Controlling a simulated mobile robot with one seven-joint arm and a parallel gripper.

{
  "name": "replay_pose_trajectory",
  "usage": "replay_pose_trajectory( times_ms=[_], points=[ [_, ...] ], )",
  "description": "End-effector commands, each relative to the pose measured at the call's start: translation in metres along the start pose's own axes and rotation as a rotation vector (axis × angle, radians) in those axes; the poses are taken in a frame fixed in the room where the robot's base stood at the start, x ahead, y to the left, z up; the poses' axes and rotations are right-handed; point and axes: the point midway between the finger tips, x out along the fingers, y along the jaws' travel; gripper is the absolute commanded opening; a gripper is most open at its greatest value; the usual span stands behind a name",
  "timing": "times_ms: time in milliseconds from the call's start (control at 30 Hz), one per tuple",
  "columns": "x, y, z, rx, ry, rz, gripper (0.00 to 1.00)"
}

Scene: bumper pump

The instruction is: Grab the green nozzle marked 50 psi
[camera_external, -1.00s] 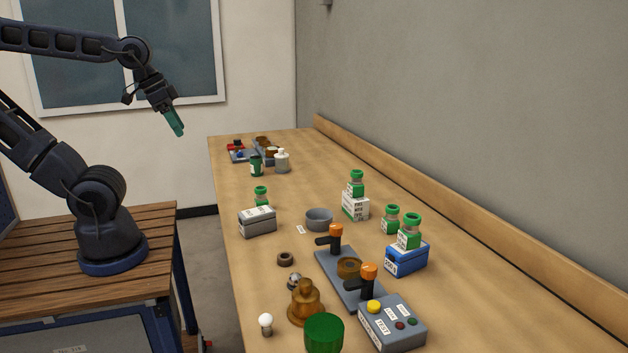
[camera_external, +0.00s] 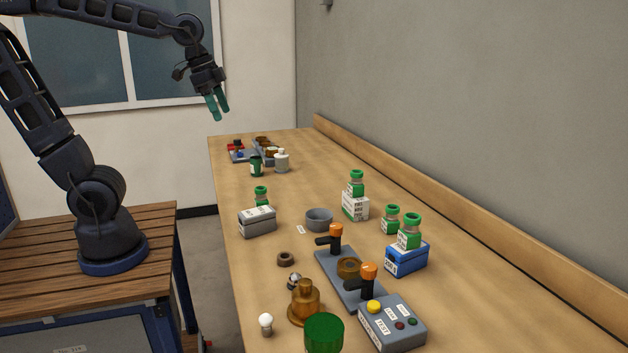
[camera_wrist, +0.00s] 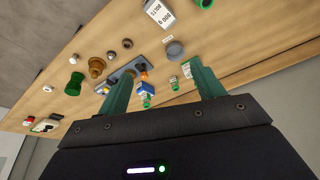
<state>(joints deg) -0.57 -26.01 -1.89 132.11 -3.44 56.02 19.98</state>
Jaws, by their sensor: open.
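Several green nozzles with white labels stand on the bench: one behind the grey box (camera_external: 261,196), one on the white box (camera_external: 357,184), one directly on the bench (camera_external: 391,219) and one on the blue box (camera_external: 410,232). Their pressure markings are too small to read, so I cannot tell which is 50 psi. My gripper (camera_external: 217,104) is open and empty, high above and left of the bench's far part, apart from every nozzle. In the wrist view, nozzles show beyond the teal fingers, including the one on the blue box (camera_wrist: 147,101); the right finger may hide some.
A grey bowl (camera_external: 319,219), a grey plate with orange-topped clamps (camera_external: 336,231), a button box (camera_external: 392,322), a brass bell-shaped part (camera_external: 305,303) and a dark green cylinder (camera_external: 324,334) crowd the near bench. The wall borders the right side.

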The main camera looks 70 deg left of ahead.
Motion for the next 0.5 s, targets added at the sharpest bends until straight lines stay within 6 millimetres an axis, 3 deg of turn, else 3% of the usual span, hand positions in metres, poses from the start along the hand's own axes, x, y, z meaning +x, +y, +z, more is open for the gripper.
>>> replay_pose_trajectory(
  times_ms=[267,500],
  points=[
    [0.023,-0.012,-0.079,0.201,-0.038,0.056,0.67],
    [0.055,-0.022,-0.142,0.375,-0.055,0.113,0.67]
  ],
)
